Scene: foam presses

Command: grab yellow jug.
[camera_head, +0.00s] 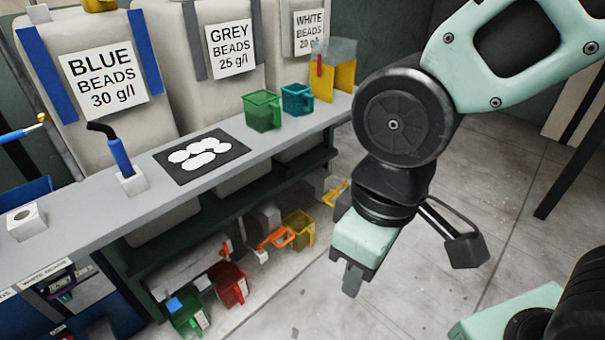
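A yellow jug (299,229) stands low under the bench, at the right end of a row of coloured jugs. Another small yellow part (336,192) shows to its upper right, close to my arm; I cannot tell what it belongs to. My gripper (352,281) points down over the floor, to the right of the yellow jug and apart from it. Its fingers look like one grey block from here, so their opening is hidden. I see nothing held.
Orange (277,238), red (229,284) and green (186,313) jugs stand left of the yellow one. The bench (215,190) overhangs them and carries a green jug (262,110), a teal jug (296,99) and a yellow holder (344,80). Open floor (520,200) lies right.

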